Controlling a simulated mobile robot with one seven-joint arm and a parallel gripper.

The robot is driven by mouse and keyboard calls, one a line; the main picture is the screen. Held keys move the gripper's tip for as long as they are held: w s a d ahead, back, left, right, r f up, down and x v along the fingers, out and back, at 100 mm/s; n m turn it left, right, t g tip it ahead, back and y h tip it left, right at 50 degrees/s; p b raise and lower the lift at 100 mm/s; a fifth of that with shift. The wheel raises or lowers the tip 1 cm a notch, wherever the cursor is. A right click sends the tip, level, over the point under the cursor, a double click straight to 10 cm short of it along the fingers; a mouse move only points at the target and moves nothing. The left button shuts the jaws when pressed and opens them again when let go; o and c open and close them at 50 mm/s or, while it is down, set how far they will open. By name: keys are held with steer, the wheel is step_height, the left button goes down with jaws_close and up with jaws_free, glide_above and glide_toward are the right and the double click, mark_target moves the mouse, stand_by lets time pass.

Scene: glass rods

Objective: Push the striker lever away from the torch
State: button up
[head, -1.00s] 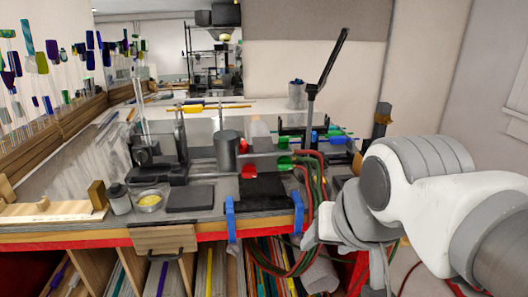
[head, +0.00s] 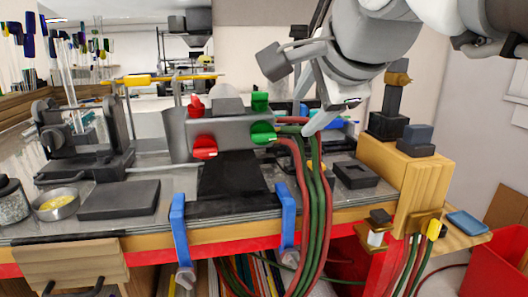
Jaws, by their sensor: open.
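The torch (head: 225,131) is a grey block with red and green knobs, clamped at the bench's front edge; red and green hoses run from its right side. A thin dark upright bar (head: 318,17), which looks like the striker lever, shows at the top of the head view; my arm hides its lower part. My gripper (head: 303,104) is open, above and to the right of the torch, pointing down and left. One fingertip comes close to the green knob in the picture. I cannot tell whether the gripper touches the lever.
Hoses (head: 312,185) hang over the bench front beside blue clamps (head: 178,225). A wooden block (head: 405,180) with dark parts on it stands at the right. A dark flat pad (head: 120,199) and a small bowl (head: 57,206) lie at the left.

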mark_target(281, 136)
steer(key=shift+m, duration=0.4)
steer(key=b+x, duration=0.1)
steer(key=x, duration=0.5)
steer(key=b+x, duration=0.2)
steer(key=x, duration=0.4)
steer(key=r+b+x, duration=0.1)
steer(key=x, duration=0.5)
steer(key=shift+w+f, duration=0.15)
steer(key=shift+w, duration=0.4)
jaws_close()
